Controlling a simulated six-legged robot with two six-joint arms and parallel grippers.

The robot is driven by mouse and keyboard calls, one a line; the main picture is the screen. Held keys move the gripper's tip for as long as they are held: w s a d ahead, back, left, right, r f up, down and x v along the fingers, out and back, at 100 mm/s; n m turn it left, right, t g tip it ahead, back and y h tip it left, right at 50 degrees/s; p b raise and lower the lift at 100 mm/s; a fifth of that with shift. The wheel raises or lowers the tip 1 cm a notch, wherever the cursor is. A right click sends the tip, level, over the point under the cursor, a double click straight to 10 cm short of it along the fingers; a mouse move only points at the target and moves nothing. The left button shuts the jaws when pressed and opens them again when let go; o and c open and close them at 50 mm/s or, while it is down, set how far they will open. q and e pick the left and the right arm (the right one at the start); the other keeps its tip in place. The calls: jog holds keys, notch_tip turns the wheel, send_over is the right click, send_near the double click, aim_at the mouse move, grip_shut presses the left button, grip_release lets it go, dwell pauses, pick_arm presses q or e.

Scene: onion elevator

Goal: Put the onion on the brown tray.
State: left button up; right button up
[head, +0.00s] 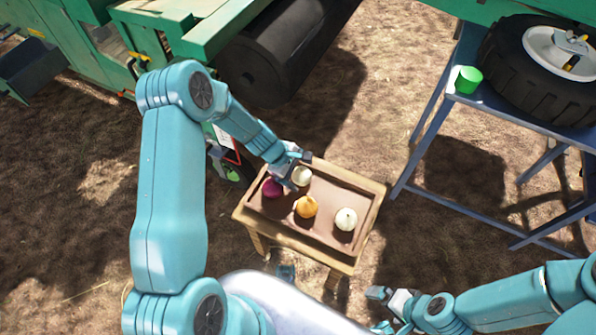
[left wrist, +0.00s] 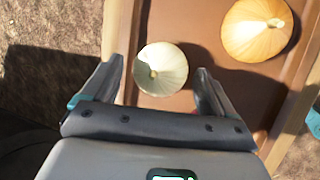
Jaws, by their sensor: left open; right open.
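The brown tray (head: 330,185) lies on a small wooden table and holds several onions. A white onion (head: 301,176) is near its back edge, beside my left gripper (head: 292,178). An orange onion (head: 306,207) is toward the front, a purple onion (head: 272,188) at the left, and another white onion (head: 346,219) at the right. In the left wrist view my left gripper (left wrist: 158,92) is open, with a white onion (left wrist: 162,70) between or just beyond its fingers; contact is unclear. The orange onion (left wrist: 258,28) is at upper right. My right gripper (head: 378,308) is open and empty, low and right of the table.
A blue metal stand (head: 500,112) at the right bears a large tire (head: 530,75) and a green cup (head: 467,80). Green machinery with a black roller (head: 285,55) stands behind the table. Bare ground lies between the table and the stand.

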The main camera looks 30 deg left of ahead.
pick_arm(q)
jog(key=p+v, duration=0.4)
jog(key=v, duration=0.8)
jog(key=s+d+f+m, duration=0.2)
jog(key=s+d+f+m+g, duration=0.1)
jog(key=s+d+m, duration=0.1)
jog(key=d, duration=0.1)
jog(key=s+d+f+m, duration=0.2)
jog(key=s+d, duration=0.1)
jog(key=shift+f+g+y, duration=0.3)
jog(key=shift+f+g, duration=0.05)
jog(key=shift+g, duration=0.05)
jog(key=s+d+m, duration=0.1)
jog(key=s+d+f+m, duration=0.1)
jog(key=s+d, duration=0.1)
jog(key=s+d+f+m, duration=0.1)
jog(key=m, duration=0.1)
jog(key=shift+s+d+g, duration=0.2)
jog(key=shift+d+g, duration=0.05)
jog(key=shift+g, duration=0.05)
jog(key=s+d+m, duration=0.5)
jog(key=s+m, duration=0.1)
jog(key=shift+s+d+f, duration=0.15)
jog(key=shift+s+f, duration=0.15)
jog(key=shift+r, duration=0.1)
notch_tip(320, 180, up, 15)
jog(key=p, duration=1.5)
jog(key=shift+r+p, duration=0.2)
jog(key=shift+p, duration=0.15)
